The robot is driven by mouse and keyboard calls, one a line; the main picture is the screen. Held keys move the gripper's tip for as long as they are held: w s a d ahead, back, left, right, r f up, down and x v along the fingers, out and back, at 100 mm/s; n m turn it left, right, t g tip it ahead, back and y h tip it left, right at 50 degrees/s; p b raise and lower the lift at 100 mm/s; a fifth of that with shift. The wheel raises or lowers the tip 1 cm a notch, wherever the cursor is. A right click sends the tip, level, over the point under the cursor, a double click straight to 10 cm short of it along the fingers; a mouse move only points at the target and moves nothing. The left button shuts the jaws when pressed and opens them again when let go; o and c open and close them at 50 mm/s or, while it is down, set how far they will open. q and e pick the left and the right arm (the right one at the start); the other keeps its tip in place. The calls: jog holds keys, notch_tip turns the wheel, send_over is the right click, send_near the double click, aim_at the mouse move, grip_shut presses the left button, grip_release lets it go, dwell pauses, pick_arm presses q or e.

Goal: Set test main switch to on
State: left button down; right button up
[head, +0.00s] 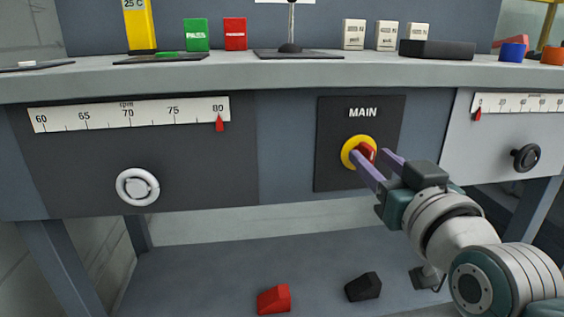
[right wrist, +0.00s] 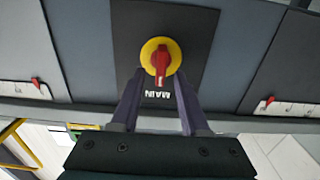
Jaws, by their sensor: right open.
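The main switch is a red rotary handle (head: 367,151) on a yellow round plate (head: 347,154), set on a dark panel (head: 332,117) marked MAIN. In the right wrist view the red handle (right wrist: 161,62) lies in line with the picture's vertical, on its yellow plate (right wrist: 148,50). My right gripper (head: 376,158) is open, with its purple fingers pointing at the switch. In the right wrist view its fingers (right wrist: 158,84) are on either side of the handle's lower end; whether they touch it I cannot tell. My left gripper is not in view.
Left of the panel are an rpm scale (head: 128,112) with its red pointer near 80 and a white ring knob (head: 137,187). Right are another scale (head: 520,103) and a black knob (head: 525,158). A red block (head: 274,299) and a black block (head: 363,287) lie below.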

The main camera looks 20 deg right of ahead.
jog(key=shift+w+d, duration=0.1)
jog(key=shift+w, duration=0.2)
grip_shut()
dwell(0.5)
